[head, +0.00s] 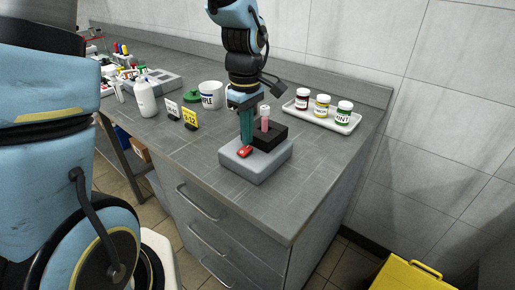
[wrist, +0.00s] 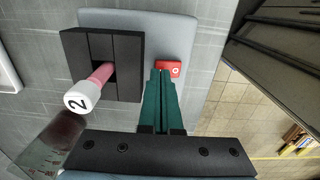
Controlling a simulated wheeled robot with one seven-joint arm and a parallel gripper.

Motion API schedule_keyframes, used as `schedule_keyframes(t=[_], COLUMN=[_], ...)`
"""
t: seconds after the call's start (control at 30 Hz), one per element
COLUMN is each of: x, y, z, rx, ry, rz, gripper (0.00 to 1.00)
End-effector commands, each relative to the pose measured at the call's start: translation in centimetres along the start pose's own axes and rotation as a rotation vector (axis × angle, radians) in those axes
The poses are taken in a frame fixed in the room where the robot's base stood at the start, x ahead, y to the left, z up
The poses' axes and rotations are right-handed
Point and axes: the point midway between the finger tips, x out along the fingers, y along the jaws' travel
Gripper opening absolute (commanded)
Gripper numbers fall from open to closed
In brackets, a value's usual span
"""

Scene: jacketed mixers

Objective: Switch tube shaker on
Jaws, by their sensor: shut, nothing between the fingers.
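The tube shaker (head: 256,165) is a light grey box on the grey counter, and its grey body also shows in the wrist view (wrist: 205,45). A black block (wrist: 124,48) on it holds a tube (wrist: 100,76) with pink contents and a white cap marked 2. A red rocker switch (head: 244,152) sits on its front; it also shows in the wrist view (wrist: 174,69) with a white ring mark. My gripper (head: 246,142) points down with its green fingers shut and empty. The fingertips are at the switch, covering part of it in the wrist view; whether they touch is unclear.
A white tray (head: 316,119) with three labelled jars stands behind right. A white bottle (head: 145,98), two number cards (head: 181,112), a white tub (head: 210,94) and a green lid (head: 192,97) stand left. The counter in front of the shaker is clear.

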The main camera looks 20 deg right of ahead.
Motion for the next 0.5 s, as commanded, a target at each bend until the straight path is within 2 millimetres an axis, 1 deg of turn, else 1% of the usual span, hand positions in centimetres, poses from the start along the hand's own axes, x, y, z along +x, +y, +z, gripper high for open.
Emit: schedule_keyframes(t=[0.5], x=[0.82], y=[-0.01], z=[0.0], rx=[0.0], ry=[0.0], rz=[0.0], gripper=[0.0])
